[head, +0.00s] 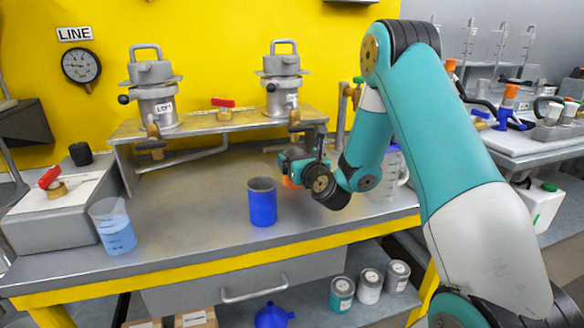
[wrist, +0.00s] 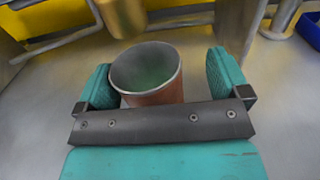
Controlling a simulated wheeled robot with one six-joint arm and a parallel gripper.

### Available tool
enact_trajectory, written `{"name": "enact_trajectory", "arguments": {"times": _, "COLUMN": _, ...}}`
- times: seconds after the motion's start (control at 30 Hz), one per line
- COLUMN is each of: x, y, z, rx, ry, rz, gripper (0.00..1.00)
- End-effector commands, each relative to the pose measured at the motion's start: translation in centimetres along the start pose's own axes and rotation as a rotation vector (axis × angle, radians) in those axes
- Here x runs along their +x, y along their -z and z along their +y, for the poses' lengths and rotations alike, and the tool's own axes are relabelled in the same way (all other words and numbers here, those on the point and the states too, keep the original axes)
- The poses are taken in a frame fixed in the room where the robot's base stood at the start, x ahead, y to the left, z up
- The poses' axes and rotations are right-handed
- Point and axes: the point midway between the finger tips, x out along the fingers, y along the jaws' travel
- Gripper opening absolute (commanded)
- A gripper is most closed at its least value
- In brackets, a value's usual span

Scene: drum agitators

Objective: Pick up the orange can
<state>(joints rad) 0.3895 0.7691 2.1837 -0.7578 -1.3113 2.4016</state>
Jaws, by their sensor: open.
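The orange can (wrist: 160,97) stands upright in the wrist view, open at the top with a dark greenish inside. My gripper (wrist: 161,70) is open, with one teal finger on each side of the can. A gap shows at the right finger; the left finger is close to the can's wall, and I cannot tell whether it touches. In the head view my gripper (head: 293,163) is over the bench and hides most of the can; only a small orange patch (head: 290,183) shows beneath it.
A blue can (head: 262,203) stands left of my gripper. A beaker of blue liquid (head: 115,228) is farther left, and a clear jug (head: 390,172) stands behind my arm. The raised metal stand (head: 215,122) with two drums is behind. The bench front is clear.

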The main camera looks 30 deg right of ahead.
Motion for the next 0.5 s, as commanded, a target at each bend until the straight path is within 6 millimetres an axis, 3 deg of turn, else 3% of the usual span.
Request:
{"name": "enact_trajectory", "arguments": {"times": 0.1, "x": 0.03, "y": -0.09, "z": 0.93, "rx": -0.001, "ry": -0.013, "rz": -0.002, "gripper": 0.94}}
{"name": "enact_trajectory", "arguments": {"times": 0.33, "x": 0.04, "y": -0.1, "z": 1.19, "rx": -0.001, "ry": -0.016, "rz": -0.002, "gripper": 0.41}}
{"name": "enact_trajectory", "arguments": {"times": 0.5, "x": 0.03, "y": -0.09, "z": 1.07, "rx": -0.001, "ry": -0.014, "rz": -0.002, "gripper": 0.36}}
